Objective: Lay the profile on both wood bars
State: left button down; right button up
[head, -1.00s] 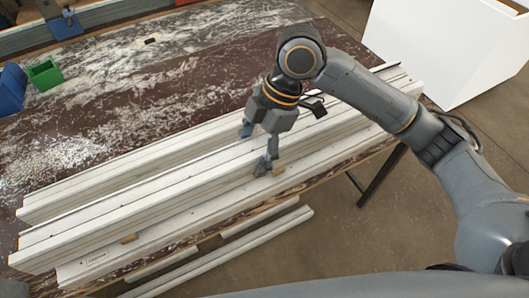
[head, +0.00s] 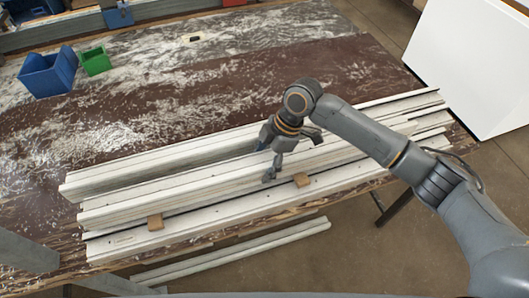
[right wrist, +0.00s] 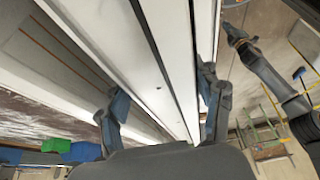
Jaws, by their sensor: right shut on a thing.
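The long white profile (head: 130,209) lies lengthwise along the bench's front part. My right gripper (head: 267,160) is shut on it, right of its middle; the right wrist view shows its fingers (right wrist: 165,112) on both sides of white profile. Two small wood bars, the left one (head: 155,222) and the right one (head: 302,181), stick out from under the held profile's front edge. I cannot tell if the profile touches them. A second arm shows at the right of the right wrist view with its gripper (right wrist: 236,36), my left one; its opening is unclear.
More white profiles lie behind (head: 110,178) and in front (head: 200,222) of the held one. A blue bin (head: 47,72) and a green bin (head: 95,61) stand at the back left. A white cabinet (head: 475,60) stands right.

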jog(key=shift+r, duration=0.1)
jog(key=o, duration=1.5)
jog(key=shift+o, duration=0.2)
jog(key=b+v, duration=0.3)
jog(key=v, duration=0.7)
jog(key=shift+d+r, duration=0.2)
jog(key=shift+r, duration=0.1)
jog(key=shift+d+r, duration=0.2)
jog(key=shift+r, duration=0.3)
